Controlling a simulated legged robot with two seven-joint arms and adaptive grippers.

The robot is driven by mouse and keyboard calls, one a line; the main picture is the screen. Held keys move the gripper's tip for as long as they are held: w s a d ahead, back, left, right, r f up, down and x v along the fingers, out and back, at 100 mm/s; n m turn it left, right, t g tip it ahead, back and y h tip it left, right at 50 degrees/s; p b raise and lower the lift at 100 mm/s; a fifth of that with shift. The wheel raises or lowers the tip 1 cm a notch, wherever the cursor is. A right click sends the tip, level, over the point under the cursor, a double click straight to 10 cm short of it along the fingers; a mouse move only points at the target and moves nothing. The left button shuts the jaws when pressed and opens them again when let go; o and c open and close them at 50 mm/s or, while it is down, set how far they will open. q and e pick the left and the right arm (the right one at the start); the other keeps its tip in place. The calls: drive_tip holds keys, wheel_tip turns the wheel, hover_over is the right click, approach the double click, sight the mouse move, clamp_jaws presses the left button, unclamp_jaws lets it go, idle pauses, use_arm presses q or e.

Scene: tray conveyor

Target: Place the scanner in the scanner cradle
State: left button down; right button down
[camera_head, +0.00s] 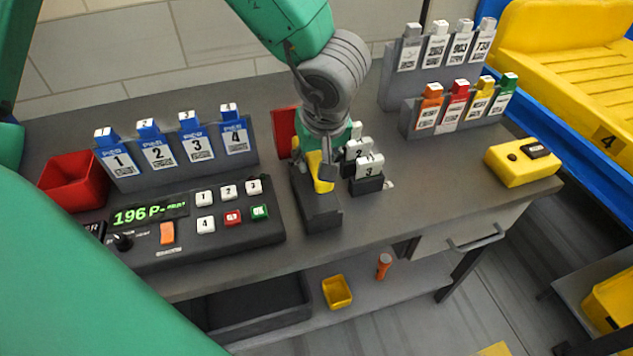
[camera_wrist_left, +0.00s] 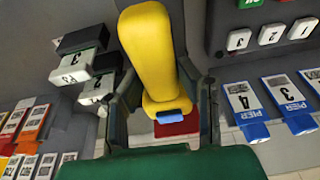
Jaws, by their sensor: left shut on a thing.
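The yellow scanner (camera_head: 322,178) is in my left gripper (camera_head: 325,160), above the dark grey scanner cradle (camera_head: 320,212) on the bench. In the left wrist view the scanner (camera_wrist_left: 150,50) lies between the two dark fingers of the gripper (camera_wrist_left: 162,105), which is shut on it. Its blue end (camera_wrist_left: 172,116) points toward the wrist camera. In the head view the gripper and wrist hide much of the scanner. I cannot tell whether the scanner touches the cradle. My right gripper is not in view.
A red panel (camera_head: 284,130) stands behind the cradle. White numbered tags (camera_head: 369,166) stand close on its right. A control box (camera_head: 190,225) with buttons and blue PIER tags (camera_head: 157,150) are to the left. A yellow box (camera_head: 522,163) sits at the bench's right end.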

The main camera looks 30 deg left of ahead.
use_arm(q)
drive_tip(key=x, duration=0.1)
drive_tip(key=b+x, duration=0.1)
drive_tip(key=x, duration=0.1)
drive_tip(key=s+x, duration=0.1)
drive_tip(key=x, duration=0.1)
drive_tip(key=shift+w+d+f, duration=0.1)
drive_tip(key=shift+d+f, duration=0.05)
drive_tip(key=shift+d, duration=0.2)
drive_tip(key=shift+d, duration=0.1)
drive_tip(key=c, duration=1.2)
unclamp_jaws()
drive_tip(key=shift+o, duration=0.2)
drive_tip(key=p+v, duration=0.3)
drive_tip(key=v, duration=0.9)
